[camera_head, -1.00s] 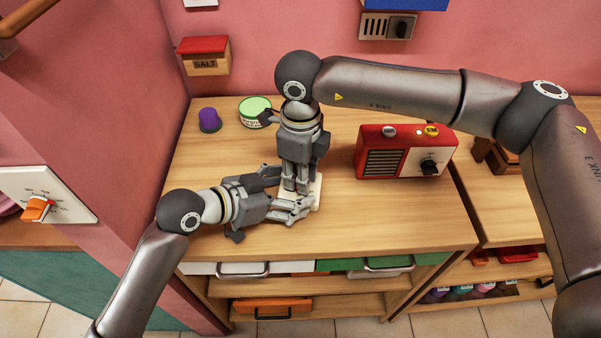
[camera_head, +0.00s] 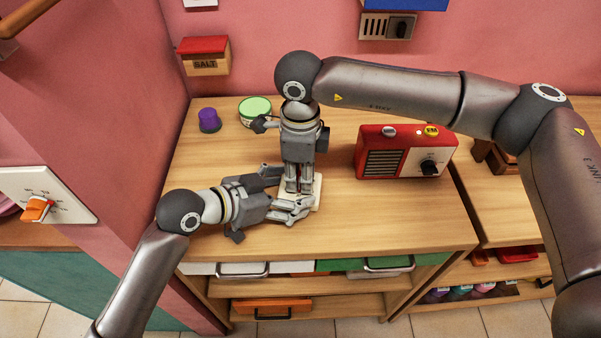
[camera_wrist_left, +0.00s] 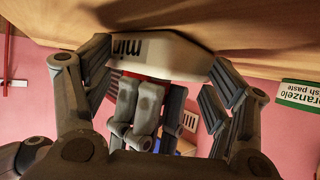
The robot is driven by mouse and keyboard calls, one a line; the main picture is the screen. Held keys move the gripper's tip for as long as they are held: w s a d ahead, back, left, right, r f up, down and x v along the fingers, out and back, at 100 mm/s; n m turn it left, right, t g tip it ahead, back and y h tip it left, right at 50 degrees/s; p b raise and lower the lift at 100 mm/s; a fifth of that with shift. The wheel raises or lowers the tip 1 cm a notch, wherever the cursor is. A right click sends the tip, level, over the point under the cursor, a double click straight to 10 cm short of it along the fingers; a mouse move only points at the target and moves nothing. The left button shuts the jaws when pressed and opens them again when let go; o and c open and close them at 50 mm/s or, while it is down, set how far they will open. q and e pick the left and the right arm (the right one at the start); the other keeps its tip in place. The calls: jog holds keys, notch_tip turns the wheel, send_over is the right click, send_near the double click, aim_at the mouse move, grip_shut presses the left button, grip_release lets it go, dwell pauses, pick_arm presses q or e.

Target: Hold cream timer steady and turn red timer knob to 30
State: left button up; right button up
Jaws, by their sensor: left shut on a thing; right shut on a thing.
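The cream timer (camera_head: 316,193) lies on the wooden worktop, mostly hidden under my grippers; in the left wrist view its pale body (camera_wrist_left: 170,58) shows dark "min" lettering. My left gripper (camera_head: 283,195) comes in low from the left and is shut on the timer's body, a finger on each side. My right gripper (camera_head: 298,190) points straight down over the timer; its fingertips (camera_wrist_left: 138,100) also show in the left wrist view, closed together at the knob. Only a sliver of red (camera_wrist_left: 116,75) shows beside them. The knob's pointer and the dial marks are hidden.
A red radio (camera_head: 380,163) stands to the right on the worktop. A purple capsule-like cup (camera_head: 209,120) and a green-topped tin (camera_head: 254,111) stand at the back left. A salt box (camera_head: 205,56) hangs on the wall. The front of the worktop is clear.

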aim_at(298, 177)
jog(key=o, duration=1)
jog(key=shift+s+a, duration=0.2)
jog(key=shift+a, duration=0.05)
jog(key=shift+o, duration=0.3)
jog(key=shift+w+d, duration=0.1)
jog(key=shift+d, duration=0.05)
notch_tip(298, 177, up, 8)
jog(key=shift+r, duration=0.1)
